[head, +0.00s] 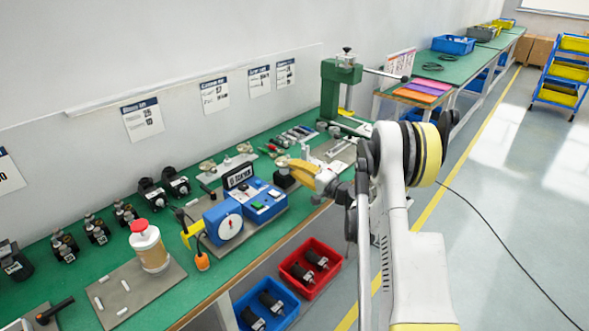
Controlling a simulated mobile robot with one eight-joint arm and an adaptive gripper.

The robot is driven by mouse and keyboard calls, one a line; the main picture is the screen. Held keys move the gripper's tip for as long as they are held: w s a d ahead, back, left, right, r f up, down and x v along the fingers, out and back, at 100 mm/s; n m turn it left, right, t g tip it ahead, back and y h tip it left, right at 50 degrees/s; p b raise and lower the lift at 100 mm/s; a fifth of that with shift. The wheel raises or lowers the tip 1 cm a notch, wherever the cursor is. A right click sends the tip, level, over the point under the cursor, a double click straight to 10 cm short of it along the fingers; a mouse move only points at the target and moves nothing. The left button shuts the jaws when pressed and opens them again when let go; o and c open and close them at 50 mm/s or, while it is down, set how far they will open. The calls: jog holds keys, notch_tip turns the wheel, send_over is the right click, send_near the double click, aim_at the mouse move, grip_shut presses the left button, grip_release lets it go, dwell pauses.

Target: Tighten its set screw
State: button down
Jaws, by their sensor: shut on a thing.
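My gripper (327,181) is over the bench's front edge, at the end of my white arm, and partly hidden by its links. It is shut on a yellow-orange thing (301,167), perhaps a tool handle, that points left. Its tip and the exact grip are too small to make out. A dark block-like unit (284,179) sits just below and left of it; I cannot tell whether they touch. Dark round-bodied units, perhaps encoders, stand along the back, one pair near the middle (176,182). No set screw can be made out.
The green bench (210,265) carries a blue tester (262,200) with a dial, a red-capped jar (150,246) and a green press (340,88). Red (311,264) and blue (267,303) bins with dark parts sit below. The floor at right is open, crossed by a black cable.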

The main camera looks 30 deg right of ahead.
jog(key=m, duration=1.2)
dwell(0.5)
jog(key=c, duration=1.3)
grip_release()
jog(key=shift+s, duration=0.1)
jog(key=v, duration=1.2)
